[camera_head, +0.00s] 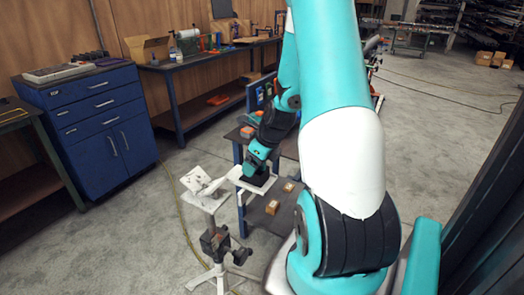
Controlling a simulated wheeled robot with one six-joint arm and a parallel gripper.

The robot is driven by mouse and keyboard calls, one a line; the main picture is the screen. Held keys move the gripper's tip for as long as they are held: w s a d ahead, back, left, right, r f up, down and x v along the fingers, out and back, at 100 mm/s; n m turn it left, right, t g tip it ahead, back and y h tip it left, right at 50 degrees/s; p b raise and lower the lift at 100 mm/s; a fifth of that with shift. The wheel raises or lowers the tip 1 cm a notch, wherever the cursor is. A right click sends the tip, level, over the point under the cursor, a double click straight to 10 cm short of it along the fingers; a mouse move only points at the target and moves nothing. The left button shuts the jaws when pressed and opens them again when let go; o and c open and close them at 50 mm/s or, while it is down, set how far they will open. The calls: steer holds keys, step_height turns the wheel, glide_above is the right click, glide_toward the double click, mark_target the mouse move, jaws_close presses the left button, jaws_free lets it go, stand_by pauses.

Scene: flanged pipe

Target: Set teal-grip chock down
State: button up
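My gripper (256,181) is at the end of the arm, pointing down over the small dark table beside a stand. It is small and dark here, and its fingers cannot be made out. I cannot pick out a teal-grip chock. A pale flat piece (240,180) shows beside and below my gripper. I cannot tell whether it touches the gripper. White parts (195,180) sit on top of the stand (215,245) to the left, and I cannot tell their exact shape.
Small brown blocks (272,207) lie on the dark table's lower surface, right of the stand. A blue cabinet (90,125) and a long workbench (215,88) stand behind. A yellow cable (178,205) runs along the floor. Grey floor (430,130) is open at the right.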

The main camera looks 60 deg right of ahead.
steer(key=v, duration=1.1)
steer(key=w+a+r+n+g+y, duration=0.1)
steer(key=a+r+n+y, duration=0.15)
steer(key=a+n, duration=0.9)
steer(key=w+a+r+n+g+y, duration=0.1)
steer(key=a+r+n, duration=0.2)
steer(key=a+n, duration=0.85)
steer(key=s+a+r+n+g, duration=0.2)
steer(key=s+a+r+n, duration=0.1)
steer(key=s+a+n, duration=0.8)
steer(key=a+n, duration=0.5)
steer(key=n, duration=0.3)
steer(key=shift+s+g, duration=0.3)
steer(key=shift+s, duration=0.1)
